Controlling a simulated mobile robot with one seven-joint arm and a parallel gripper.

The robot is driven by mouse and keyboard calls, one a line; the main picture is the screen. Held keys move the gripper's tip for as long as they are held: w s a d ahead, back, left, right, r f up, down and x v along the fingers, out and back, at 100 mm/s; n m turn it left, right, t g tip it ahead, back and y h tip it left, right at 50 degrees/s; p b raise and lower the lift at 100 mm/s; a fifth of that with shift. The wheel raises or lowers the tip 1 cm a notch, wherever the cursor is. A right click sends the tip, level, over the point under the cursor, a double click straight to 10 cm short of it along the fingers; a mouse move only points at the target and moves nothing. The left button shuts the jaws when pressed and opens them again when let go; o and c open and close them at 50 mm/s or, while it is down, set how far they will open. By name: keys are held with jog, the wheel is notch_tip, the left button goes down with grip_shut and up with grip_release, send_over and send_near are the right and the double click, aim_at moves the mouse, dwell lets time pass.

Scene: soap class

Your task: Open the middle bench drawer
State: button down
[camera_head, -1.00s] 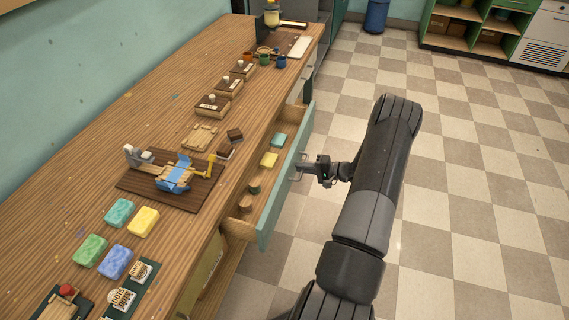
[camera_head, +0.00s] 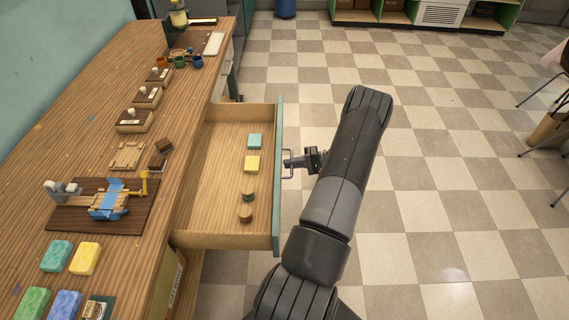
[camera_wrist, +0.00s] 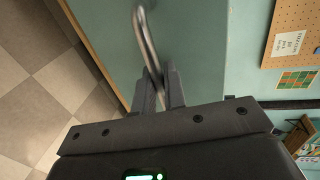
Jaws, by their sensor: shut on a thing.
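The bench drawer (camera_head: 278,215) stands well out from the wooden bench, its teal front facing right in the head view. My gripper (camera_head: 291,163) is at the outer face of the drawer front, shut on the metal handle (camera_wrist: 146,40). In the wrist view the handle bar runs between the two fingers (camera_wrist: 159,92), against the teal drawer front (camera_wrist: 190,40).
The bench top (camera_head: 75,130) carries a wooden board with a blue-and-yellow device (camera_head: 108,200), several soap bars (camera_head: 57,256) and small stamp boxes (camera_head: 134,121). The checkered floor (camera_head: 440,200) right of my arm is open. A chair (camera_head: 545,95) stands at the far right.

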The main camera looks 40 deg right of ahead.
jog(key=shift+s, duration=0.1)
jog(key=c, duration=1.6)
grip_release()
jog(key=shift+c, duration=0.2)
jog(key=shift+d, duration=0.15)
jog(key=v, duration=1)
jog(key=shift+s+d, duration=0.2)
jog(key=shift+s, duration=0.05)
